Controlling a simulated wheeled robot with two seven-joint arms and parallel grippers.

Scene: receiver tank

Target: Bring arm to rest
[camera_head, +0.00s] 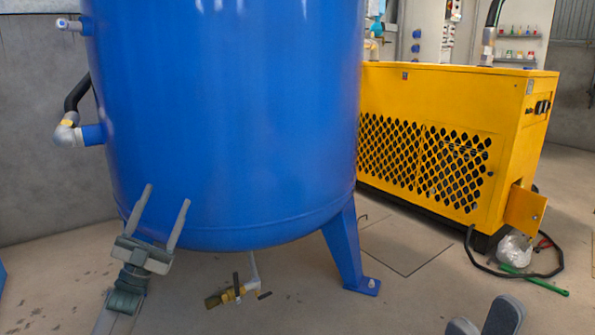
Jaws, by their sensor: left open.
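My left gripper (167,195) comes in from the lower left, its two thin grey fingers pointing up and spread apart. Nothing shows between its fingers; they overlap the lower part of the blue receiver tank (230,120) in the picture. Whether they touch the tank I cannot tell. My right gripper (485,314) shows only as two rounded dark grey fingertips at the bottom edge, right of centre. There is a gap between these tips and nothing is seen in it. The rest of the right gripper is out of frame.
A brass drain valve (232,294) hangs under the tank, right of my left gripper. A tank leg (345,250) stands on the floor. A yellow dryer (450,140) stands at the right, with a black hose (500,272) and green-handled tool (535,282) beside it. Floor in front is mostly clear.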

